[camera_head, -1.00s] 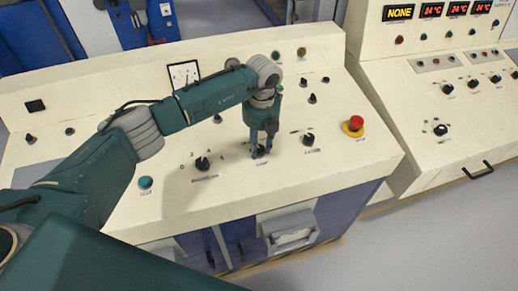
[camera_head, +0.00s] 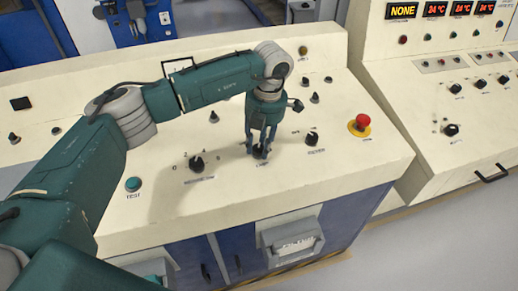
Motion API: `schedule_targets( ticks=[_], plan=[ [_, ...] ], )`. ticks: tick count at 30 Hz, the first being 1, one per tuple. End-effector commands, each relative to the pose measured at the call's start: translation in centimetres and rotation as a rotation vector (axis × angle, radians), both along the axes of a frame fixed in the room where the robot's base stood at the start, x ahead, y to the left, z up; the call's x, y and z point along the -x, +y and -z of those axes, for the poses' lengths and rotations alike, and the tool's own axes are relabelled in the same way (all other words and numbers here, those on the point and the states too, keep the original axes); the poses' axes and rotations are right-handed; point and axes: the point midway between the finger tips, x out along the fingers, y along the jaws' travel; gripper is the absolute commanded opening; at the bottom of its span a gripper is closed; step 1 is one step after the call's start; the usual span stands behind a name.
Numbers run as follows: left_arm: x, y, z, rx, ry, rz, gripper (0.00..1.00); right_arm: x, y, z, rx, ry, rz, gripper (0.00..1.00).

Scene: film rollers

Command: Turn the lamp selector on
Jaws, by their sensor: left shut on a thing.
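The lamp selector (camera_head: 260,152) is a small black knob on the front part of the cream console's sloped top, with a label reading like "LAMP" just below it. My left gripper (camera_head: 259,150) points down over it, its two fingers closed on either side of the knob. The fingers hide part of the knob, so its exact pointer angle is hard to read. My right gripper is not in view.
A numbered black knob (camera_head: 196,164) sits left of the lamp selector and another black knob (camera_head: 312,139) sits right. A red emergency button (camera_head: 362,121) is further right, a teal button (camera_head: 133,184) at left. A second console (camera_head: 440,85) stands at right.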

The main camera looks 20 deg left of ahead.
Motion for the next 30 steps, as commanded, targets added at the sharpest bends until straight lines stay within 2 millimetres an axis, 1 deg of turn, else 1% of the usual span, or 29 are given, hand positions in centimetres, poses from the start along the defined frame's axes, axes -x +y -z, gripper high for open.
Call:
schedule_targets(
  ticks=[1, 6, 20, 21, 23, 24, 30],
  plan=[
    [-0.09, -0.07, -0.08, 0.000, -0.003, 0.017, 0.03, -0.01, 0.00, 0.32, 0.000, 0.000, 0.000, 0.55],
    [-0.09, -0.09, -0.18, -0.002, 0.000, 0.055, 0.03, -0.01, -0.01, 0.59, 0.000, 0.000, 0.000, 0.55],
    [-0.08, -0.05, -0.26, -0.004, 0.001, 0.070, 0.03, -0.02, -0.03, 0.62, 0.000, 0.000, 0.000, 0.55],
    [-0.08, -0.05, -0.26, -0.004, 0.001, 0.070, 0.31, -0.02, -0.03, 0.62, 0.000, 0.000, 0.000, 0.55],
    [-0.08, -0.05, -0.25, -0.004, 0.001, 0.070, 0.43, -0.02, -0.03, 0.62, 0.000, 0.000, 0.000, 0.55],
    [-0.08, -0.05, -0.23, -0.004, 0.001, 0.069, 0.48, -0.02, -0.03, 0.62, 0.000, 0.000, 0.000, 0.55],
    [-0.04, -0.02, -0.12, -0.005, 0.002, 0.069, 0.48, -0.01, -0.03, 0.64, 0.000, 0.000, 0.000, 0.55]
  ],
)
